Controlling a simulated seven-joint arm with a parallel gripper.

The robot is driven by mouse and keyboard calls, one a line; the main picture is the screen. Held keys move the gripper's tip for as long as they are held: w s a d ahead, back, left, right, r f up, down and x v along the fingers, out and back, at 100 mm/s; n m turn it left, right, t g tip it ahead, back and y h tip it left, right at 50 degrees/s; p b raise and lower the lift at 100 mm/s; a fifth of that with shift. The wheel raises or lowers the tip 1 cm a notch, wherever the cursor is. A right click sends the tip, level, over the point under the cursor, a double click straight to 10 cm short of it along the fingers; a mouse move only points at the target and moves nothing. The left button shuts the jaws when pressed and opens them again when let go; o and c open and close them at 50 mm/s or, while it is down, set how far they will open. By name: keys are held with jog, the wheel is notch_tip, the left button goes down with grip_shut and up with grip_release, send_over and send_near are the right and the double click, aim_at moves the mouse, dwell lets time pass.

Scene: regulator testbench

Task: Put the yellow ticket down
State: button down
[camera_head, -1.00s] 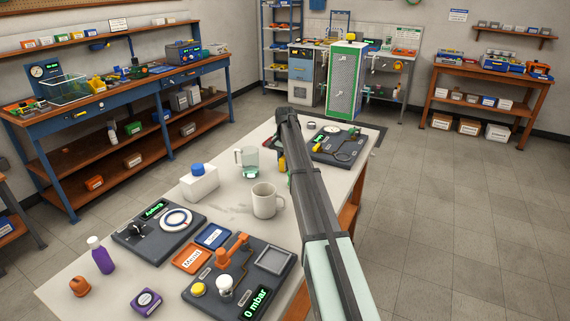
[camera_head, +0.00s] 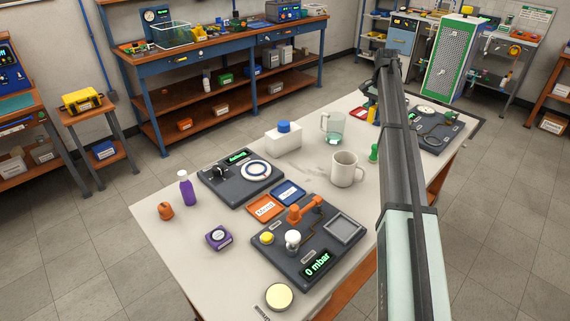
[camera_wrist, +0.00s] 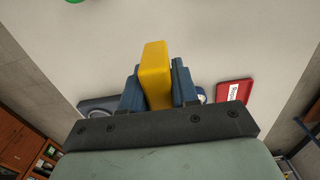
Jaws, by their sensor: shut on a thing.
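In the wrist view the yellow ticket (camera_wrist: 156,72) is a thick yellow block standing between the two blue fingers of my gripper (camera_wrist: 158,82), which are shut on it. A pale tabletop (camera_wrist: 210,50) lies beyond it. Whether the ticket touches the table I cannot tell. In the head view my arm reaches over the right side of the table (camera_head: 190,265) to its far end.
A red labelled tray (camera_wrist: 234,90) lies right of the fingers.

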notch_tip(320, 180, up, 6)
jog(key=shift+f, duration=0.2)
jog(key=s+a+n, duration=0.2)
jog(key=s+a, duration=0.1)
jog(key=a, duration=0.7)
jog(key=s+a+n, duration=0.2)
jog(key=s+a, duration=0.1)
jog(key=a, duration=0.7)
jog(key=n, duration=1.4)
send_over(180, 231)
jog(key=shift+f, duration=7.6)
jog(key=shift+f, duration=0.15)
